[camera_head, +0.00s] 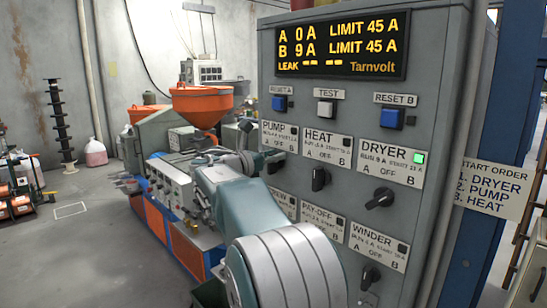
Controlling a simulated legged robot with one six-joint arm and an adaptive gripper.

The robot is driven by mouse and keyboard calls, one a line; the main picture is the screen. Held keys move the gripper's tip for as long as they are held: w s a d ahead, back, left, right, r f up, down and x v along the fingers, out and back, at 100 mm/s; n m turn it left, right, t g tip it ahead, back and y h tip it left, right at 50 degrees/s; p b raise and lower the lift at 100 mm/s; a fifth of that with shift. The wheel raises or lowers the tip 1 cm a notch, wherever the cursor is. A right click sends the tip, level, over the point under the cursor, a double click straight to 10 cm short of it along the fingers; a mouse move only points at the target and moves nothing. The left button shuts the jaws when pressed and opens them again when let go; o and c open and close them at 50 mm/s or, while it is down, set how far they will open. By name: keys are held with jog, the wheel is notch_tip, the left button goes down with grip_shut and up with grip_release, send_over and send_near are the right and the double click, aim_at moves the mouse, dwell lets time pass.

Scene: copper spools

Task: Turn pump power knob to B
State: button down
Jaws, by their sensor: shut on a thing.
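The pump label (278,137) is at the upper left of the grey control panel (437,130), with A, OFF and B marks. The dark pump knob (274,166) below it is mostly hidden by my gripper (262,163), which is shut on it. Its pointing direction cannot be told. The pump's small lamp looks dark. The display (342,45) reads A 0 A, B 9 A, both LIMIT 45 A, and dashes after LEAK.
The heat knob (319,179) stands upright near OFF. The dryer knob (380,198) is tilted, its lamp (419,158) lit green. Pay-off and winder labels are lower. Reset A (279,104), test (326,109) and reset B (391,118) buttons are above. An orange-hoppered machine (202,105) stands behind my arm.

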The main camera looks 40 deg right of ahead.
jog(key=shift+a+f+m, duration=0.2)
jog(key=shift+f+m, duration=0.1)
jog(key=shift+f, duration=0.05)
jog(key=m, duration=0.3)
jog(key=shift+s+f+m, duration=0.1)
jog(key=shift+s+m, duration=0.2)
jog(key=shift+s+a+f+m, duration=0.1)
jog(key=shift+s+a+m, duration=0.1)
jog(key=shift+m, duration=0.9)
jog(key=shift+s+a+f+m, duration=0.1)
jog(key=shift+s+m, duration=0.1)
jog(key=shift+m, duration=0.9)
jog(key=shift+d, duration=0.1)
jog(key=shift+r, duration=0.1)
jog(key=c, duration=0.6)
grip_release()
jog(key=shift+d, duration=0.45)
jog(key=shift+a+r, duration=0.1)
jog(key=shift+a, duration=0.35)
